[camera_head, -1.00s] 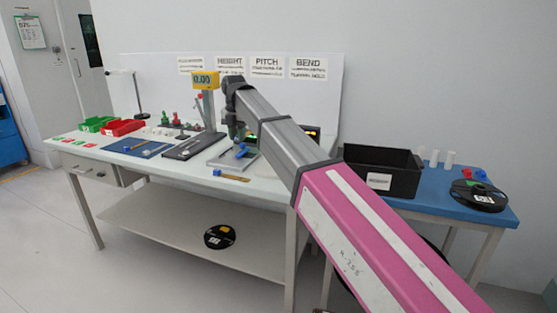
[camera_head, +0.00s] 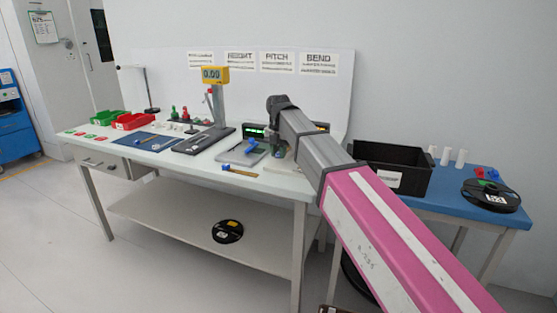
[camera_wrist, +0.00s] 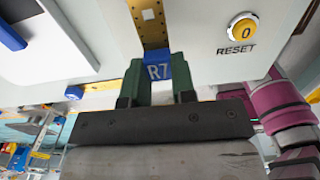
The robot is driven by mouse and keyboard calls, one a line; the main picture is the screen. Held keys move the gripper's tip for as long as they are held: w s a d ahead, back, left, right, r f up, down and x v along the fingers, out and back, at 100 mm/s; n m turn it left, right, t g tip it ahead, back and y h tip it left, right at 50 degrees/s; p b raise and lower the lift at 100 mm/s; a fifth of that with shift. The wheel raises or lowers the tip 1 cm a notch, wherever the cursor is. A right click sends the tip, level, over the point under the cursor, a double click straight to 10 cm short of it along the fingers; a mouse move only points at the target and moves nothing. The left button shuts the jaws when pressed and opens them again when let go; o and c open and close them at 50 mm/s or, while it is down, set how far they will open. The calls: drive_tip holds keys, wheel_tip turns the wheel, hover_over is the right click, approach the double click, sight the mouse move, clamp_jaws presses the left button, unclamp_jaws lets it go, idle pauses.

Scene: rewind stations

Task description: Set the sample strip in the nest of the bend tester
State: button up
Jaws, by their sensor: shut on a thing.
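In the wrist view my gripper (camera_wrist: 158,88) has its green fingers shut on the blue end tag, marked R7, of the sample strip (camera_wrist: 154,52). The strip's brass-coloured body points away from me toward the top edge, over the pale housing of the bend tester (camera_wrist: 215,65). That housing carries a yellow RESET button to the right of the strip. I cannot tell whether the strip touches the nest, whose outline is not clear.
Another blue-ended strip (camera_head: 240,171) lies near the table's front edge. A plate with a blue lever (camera_head: 247,151) stands left of the tester. A height gauge (camera_head: 217,100) stands farther left. A black bin (camera_head: 392,170) sits on the blue side table at right.

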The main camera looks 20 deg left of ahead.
drive_tip(key=shift+f, duration=1.45)
drive_tip(key=shift+f, duration=0.15)
drive_tip(key=o, duration=0.9)
wheel_tip(320, 180, up, 12)
drive_tip(key=shift+r, duration=0.2)
